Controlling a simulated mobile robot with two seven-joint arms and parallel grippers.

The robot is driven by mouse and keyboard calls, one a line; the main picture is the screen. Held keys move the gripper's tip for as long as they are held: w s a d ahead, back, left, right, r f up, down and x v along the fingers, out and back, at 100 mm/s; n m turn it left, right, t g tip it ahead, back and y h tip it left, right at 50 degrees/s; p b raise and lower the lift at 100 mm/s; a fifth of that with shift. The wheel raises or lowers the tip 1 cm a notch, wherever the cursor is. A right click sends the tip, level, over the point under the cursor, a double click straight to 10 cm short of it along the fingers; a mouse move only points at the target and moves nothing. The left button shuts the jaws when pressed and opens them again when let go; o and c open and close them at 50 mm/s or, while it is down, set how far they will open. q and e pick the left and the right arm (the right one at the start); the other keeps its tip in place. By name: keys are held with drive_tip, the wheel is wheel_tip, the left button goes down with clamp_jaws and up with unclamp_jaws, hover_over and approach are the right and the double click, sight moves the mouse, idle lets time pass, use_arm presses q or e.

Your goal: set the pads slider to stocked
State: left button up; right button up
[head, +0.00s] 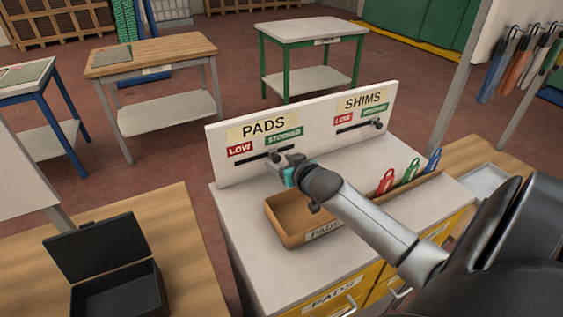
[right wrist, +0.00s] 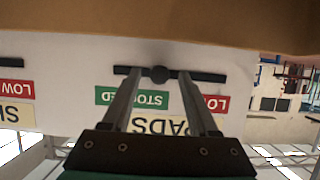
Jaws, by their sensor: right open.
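The pads slider is a dark knob (head: 272,155) on a black slot in the white board, under the PADS sign (head: 263,124). The red LOW label (head: 240,149) is at left and the green STOCKED label (head: 284,136) at right. In the upside-down right wrist view, the knob (right wrist: 160,74) sits near the slot's middle, slightly toward the STOCKED side. My right gripper (head: 284,166) is in front of the board at the slot. Its open fingers (right wrist: 160,82) appear on either side of the knob; contact cannot be told. My left gripper is not in view.
The shims slider (head: 377,124) is at its slot's right end. An open PADS bin (head: 290,235) stands below my right arm. Red, green and blue tags (head: 410,170) stand right of it. A black open box (head: 105,265) lies on the wooden table at left.

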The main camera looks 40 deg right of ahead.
clamp_jaws()
idle(1.3)
